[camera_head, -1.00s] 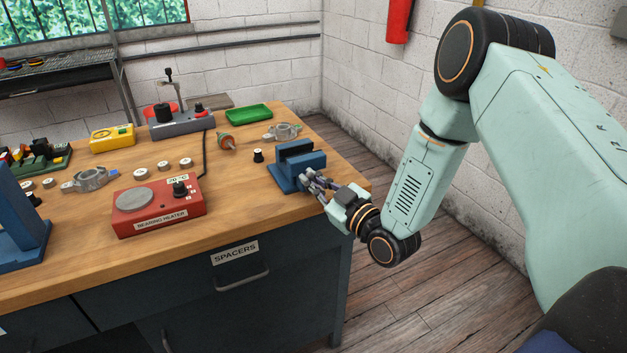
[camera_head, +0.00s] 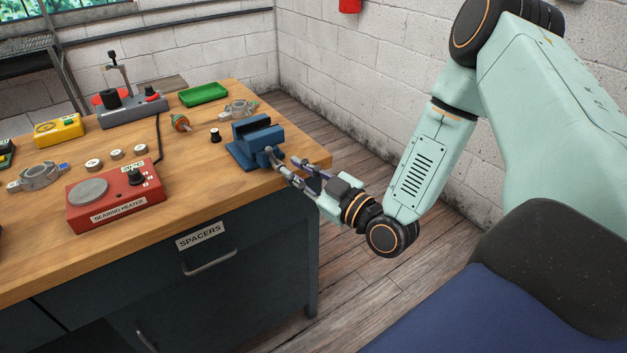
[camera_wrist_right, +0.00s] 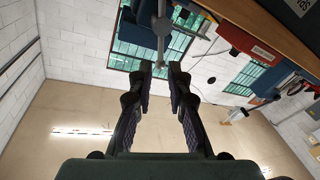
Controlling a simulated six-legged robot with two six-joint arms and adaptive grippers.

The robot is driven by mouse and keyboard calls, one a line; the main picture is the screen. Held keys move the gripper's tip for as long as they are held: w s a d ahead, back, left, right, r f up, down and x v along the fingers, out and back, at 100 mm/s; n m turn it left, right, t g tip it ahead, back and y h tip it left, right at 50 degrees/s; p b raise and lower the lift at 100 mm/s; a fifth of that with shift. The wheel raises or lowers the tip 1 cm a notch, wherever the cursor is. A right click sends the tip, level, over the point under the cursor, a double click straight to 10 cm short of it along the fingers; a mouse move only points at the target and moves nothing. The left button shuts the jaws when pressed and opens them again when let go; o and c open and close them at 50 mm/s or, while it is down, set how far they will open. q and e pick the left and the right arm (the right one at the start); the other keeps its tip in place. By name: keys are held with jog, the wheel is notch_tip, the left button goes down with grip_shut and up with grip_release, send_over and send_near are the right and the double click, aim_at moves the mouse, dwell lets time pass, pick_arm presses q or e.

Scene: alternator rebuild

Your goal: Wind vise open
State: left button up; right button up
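The blue vise (camera_head: 258,143) sits at the right front corner of the bench, with a dark gap between its jaws. My right gripper (camera_head: 290,162) is just off the vise's right side, with its fingers spread apart. My left gripper is not in view.
A red bearing heater (camera_head: 115,200), a small black-and-white part (camera_head: 215,135), a rotor-like part (camera_head: 180,122), a metal housing (camera_head: 238,108) and a green tray (camera_head: 203,94) are on the wooden bench. Free floor lies right of the bench.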

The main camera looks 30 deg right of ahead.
jog(key=shift+v, duration=2.25)
jog(key=s+a+f+m+g+h, duration=0.15)
jog(key=s+f+m+g, duration=0.3)
jog(key=f, duration=0.45)
jog(key=s+a+f+m+g, duration=0.35)
jog(key=f+g, duration=0.25)
jog(key=f, duration=0.2)
jog(key=s+a+f+g+h+b, duration=0.1)
jog(key=s+f+g, duration=0.2)
jog(key=s, duration=0.7)
jog(key=s+a+f+g+h+b, duration=0.1)
jog(key=s+f+g, duration=0.3)
jog(key=s, duration=0.6)
notch_tip(320, 180, down, 2)
jog(key=shift+a+f+n+h+b, duration=0.1)
jog(key=shift+a+n+h+b, duration=0.15)
jog(key=shift+n+h+b, duration=0.1)
